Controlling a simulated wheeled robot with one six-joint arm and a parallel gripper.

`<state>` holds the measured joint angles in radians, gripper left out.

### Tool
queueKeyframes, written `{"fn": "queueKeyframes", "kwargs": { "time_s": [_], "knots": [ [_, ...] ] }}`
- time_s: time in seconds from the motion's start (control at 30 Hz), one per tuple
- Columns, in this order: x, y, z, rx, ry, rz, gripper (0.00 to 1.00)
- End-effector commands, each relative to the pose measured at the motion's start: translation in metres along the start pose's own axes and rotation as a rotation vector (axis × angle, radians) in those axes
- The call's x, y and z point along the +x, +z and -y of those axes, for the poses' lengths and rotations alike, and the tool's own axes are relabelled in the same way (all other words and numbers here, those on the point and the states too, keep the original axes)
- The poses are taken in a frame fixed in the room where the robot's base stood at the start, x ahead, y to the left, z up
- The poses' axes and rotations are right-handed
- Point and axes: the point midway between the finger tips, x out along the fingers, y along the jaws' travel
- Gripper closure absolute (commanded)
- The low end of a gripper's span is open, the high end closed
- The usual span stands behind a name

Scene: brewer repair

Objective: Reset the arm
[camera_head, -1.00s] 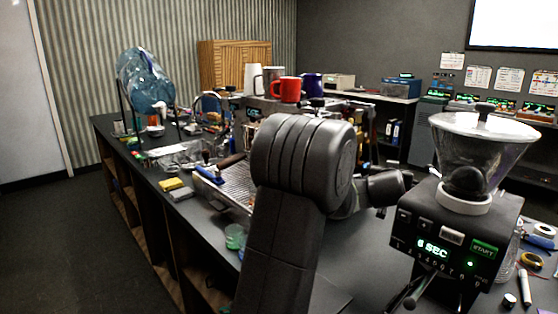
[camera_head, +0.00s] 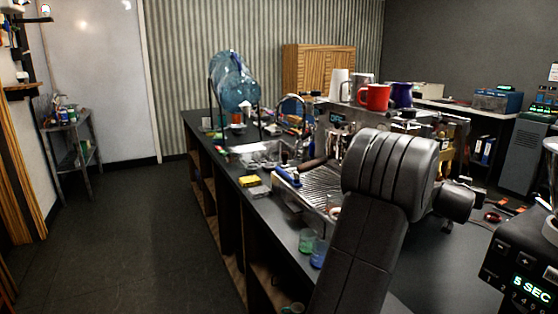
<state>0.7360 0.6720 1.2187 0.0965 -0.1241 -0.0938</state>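My dark arm rises from the bottom of the head view and bends at a thick ribbed joint in front of the counter. Its far links run to the right behind that joint. My gripper's fingers do not show, so I cannot see whether it holds anything. The espresso machine (camera_head: 352,125) stands on the counter behind my arm and is partly hidden by it. A red mug (camera_head: 374,97) and other cups sit on its top.
The black counter (camera_head: 470,262) runs from front right to back left. A grinder (camera_head: 520,278) is cut off at the right edge. A water bottle (camera_head: 236,80) lies tilted in a stand at the far end. The floor (camera_head: 140,235) on the left is clear, with a small side table (camera_head: 72,140) beyond.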

Motion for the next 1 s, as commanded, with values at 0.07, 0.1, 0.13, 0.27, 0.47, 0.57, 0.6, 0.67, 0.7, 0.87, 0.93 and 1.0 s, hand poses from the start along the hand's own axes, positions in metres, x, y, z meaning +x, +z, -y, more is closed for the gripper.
{"fn": "queueKeyframes", "kwargs": {
  "time_s": [0.07, 0.1, 0.13, 0.27, 0.47, 0.57, 0.6, 0.67, 0.7, 0.87, 0.93, 1.0],
  "knots": [
    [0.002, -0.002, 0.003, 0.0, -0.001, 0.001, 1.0],
    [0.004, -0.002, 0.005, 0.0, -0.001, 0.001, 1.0],
    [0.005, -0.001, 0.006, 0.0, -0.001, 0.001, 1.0],
    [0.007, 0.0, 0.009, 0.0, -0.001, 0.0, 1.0],
    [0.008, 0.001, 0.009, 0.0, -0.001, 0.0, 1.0],
    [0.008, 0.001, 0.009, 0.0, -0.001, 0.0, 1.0],
    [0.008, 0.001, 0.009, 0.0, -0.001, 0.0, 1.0],
    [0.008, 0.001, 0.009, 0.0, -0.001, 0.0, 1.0],
    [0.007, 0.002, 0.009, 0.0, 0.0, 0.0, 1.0],
    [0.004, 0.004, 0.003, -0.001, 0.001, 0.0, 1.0],
    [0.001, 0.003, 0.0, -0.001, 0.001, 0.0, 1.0],
    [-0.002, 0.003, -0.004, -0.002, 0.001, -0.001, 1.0]
  ]
}}
